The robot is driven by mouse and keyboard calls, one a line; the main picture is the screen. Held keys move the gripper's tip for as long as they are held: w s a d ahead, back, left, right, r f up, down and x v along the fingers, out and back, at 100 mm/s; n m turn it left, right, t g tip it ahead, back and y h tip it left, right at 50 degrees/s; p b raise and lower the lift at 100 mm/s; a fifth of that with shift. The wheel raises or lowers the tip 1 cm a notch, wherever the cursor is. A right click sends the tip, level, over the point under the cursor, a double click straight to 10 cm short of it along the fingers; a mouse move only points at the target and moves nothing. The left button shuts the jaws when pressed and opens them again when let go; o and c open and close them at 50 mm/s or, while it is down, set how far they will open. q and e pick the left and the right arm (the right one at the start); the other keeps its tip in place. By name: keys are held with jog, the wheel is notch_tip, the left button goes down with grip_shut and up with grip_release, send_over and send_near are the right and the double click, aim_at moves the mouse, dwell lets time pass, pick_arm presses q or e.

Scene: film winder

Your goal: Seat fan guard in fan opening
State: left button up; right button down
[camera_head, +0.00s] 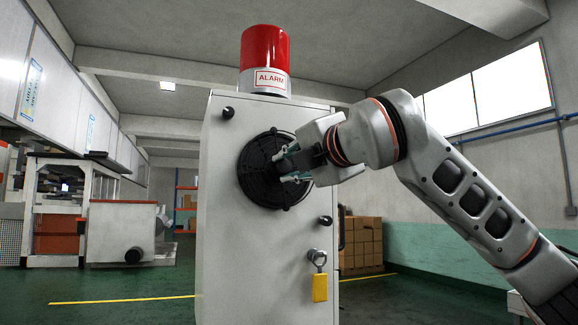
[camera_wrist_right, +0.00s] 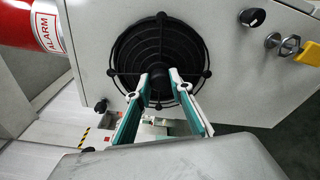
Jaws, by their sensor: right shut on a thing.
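The round black fan guard (camera_head: 259,183) lies against the front of the white cabinet (camera_head: 229,245), over the place of the fan opening. It also shows in the right wrist view (camera_wrist_right: 160,42) as concentric rings with small lugs at the rim. My right gripper (camera_head: 289,165) is at the guard's centre, with its fingers pointing at the cabinet. In the right wrist view its fingertips (camera_wrist_right: 158,80) are shut on the hub of the guard. The opening behind the guard is hidden, and I cannot tell whether the guard is fully flush. My left gripper is in neither view.
A red alarm lamp (camera_head: 265,55) stands on top of the cabinet. Black knobs (camera_head: 228,112) and a key with a yellow tag (camera_head: 320,287) are on its front. Cardboard boxes (camera_head: 362,243) are stacked behind it.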

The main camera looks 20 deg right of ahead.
jog(key=shift+w, duration=0.8)
jog(key=c, duration=1.7)
grip_release()
jog(key=s+d, duration=0.1)
jog(key=s, duration=1.1)
jog(key=shift+d+r, duration=0.25)
jog(key=shift+d, duration=0.1)
